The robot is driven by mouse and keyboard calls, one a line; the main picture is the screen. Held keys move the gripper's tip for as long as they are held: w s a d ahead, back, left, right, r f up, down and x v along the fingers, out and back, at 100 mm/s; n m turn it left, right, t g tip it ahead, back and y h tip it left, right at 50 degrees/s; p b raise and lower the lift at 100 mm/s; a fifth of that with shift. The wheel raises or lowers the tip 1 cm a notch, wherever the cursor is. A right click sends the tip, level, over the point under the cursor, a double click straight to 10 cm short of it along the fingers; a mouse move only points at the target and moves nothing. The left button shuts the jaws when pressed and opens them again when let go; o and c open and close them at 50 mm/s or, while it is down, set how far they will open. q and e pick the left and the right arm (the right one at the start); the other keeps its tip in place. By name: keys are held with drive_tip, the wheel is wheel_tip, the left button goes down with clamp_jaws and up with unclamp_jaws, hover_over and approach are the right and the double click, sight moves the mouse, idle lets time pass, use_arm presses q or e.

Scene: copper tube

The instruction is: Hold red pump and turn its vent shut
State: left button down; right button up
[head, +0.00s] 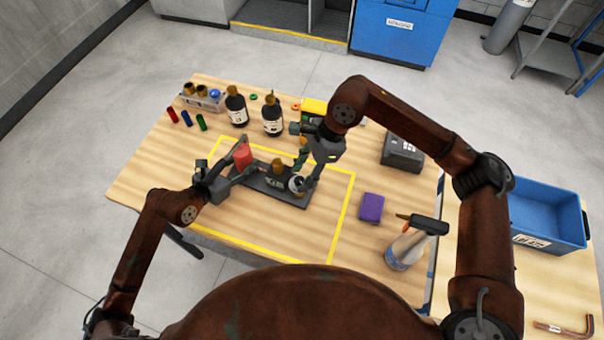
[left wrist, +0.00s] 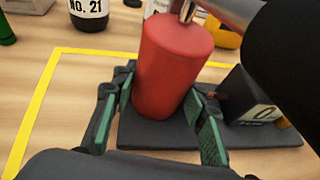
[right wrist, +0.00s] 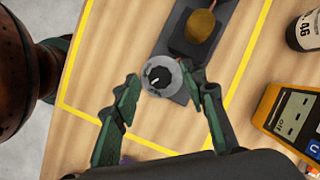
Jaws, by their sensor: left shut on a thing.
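The red pump (head: 242,155) is an upright red cylinder at the left end of a dark base plate (head: 264,187). It fills the middle of the left wrist view (left wrist: 172,65). My left gripper (head: 236,166) is shut on it, one green-padded finger on each side. A round light dial with a black knob (right wrist: 158,77), seemingly the vent, sits at the other end of the plate, also in the head view (head: 297,184). My right gripper (right wrist: 163,82) is open above it, one finger on each side; contact cannot be told.
A brass dome (right wrist: 200,26) stands on the plate between pump and dial. Dark bottles (head: 236,109) and a yellow meter (right wrist: 290,118) stand behind. A purple sponge (head: 371,207) and spray bottle (head: 405,248) are to the right. Bare wood lies in front of the plate.

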drive_tip(key=shift+a+f, duration=0.1)
drive_tip(key=shift+f, duration=0.05)
drive_tip(key=shift+c, duration=0.2)
clamp_jaws()
